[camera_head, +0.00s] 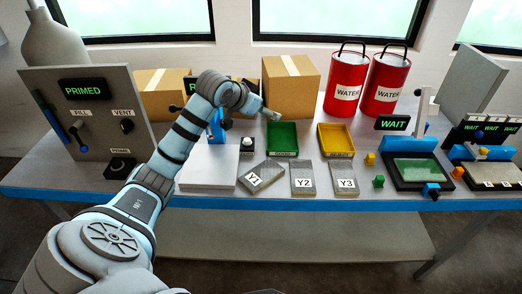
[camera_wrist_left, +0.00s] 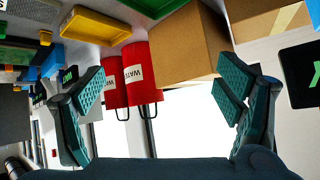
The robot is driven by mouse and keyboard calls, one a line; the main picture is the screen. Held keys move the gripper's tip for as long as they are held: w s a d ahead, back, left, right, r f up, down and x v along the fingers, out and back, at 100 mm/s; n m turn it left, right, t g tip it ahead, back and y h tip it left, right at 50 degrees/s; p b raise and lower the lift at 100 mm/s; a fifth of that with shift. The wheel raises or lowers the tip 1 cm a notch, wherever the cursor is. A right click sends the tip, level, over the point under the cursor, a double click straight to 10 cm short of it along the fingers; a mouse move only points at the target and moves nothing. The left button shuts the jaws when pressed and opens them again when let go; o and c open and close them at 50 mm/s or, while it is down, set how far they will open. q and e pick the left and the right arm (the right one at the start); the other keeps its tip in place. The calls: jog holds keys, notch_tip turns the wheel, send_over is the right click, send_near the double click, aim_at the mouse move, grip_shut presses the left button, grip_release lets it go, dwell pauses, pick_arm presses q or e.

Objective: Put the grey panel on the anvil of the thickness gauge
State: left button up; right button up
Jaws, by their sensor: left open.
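Three flat grey plates lie on the table in the head view, labelled Y1 (camera_head: 262,176), Y2 (camera_head: 303,177) and Y3 (camera_head: 343,177). Y1 is turned at an angle. I cannot tell which is the task's grey panel. A blue upright piece (camera_head: 215,131), partly hidden behind my left arm, may be part of the thickness gauge; its anvil cannot be made out. My left gripper (camera_head: 270,114) is above the table, in front of the cardboard box. In the left wrist view its two fingers (camera_wrist_left: 162,94) are apart with nothing between them. My right gripper is not seen.
A green tray (camera_head: 283,152) and a yellow tray (camera_head: 336,154) stand behind the plates. A white slab (camera_head: 208,175) lies left of Y1. Red water cans (camera_head: 346,84) and cardboard boxes (camera_head: 290,83) line the back. WAIT stations (camera_head: 412,172) stand right.

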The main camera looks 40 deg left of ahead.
aim_at(266, 170)
pick_arm(q)
jog(key=s+d+f+g+h, duration=0.2)
jog(key=s+d+f+g, duration=0.2)
jog(key=s+f+g, duration=0.4)
jog(key=w+f+b, duration=0.1)
jog(key=f, duration=0.3)
jog(key=w+f+t+b, duration=0.1)
jog(key=w+f, duration=0.1)
jog(key=f, duration=0.2)
jog(key=w+f+t+b, duration=0.1)
jog(key=f, duration=0.3)
jog(key=shift+w+d+m, duration=0.1)
jog(key=shift+w+m, duration=0.25)
jog(key=shift+m, duration=0.05)
jog(key=shift+r, duration=0.1)
jog(key=c, duration=1.4)
jog(key=shift+r, duration=0.1)
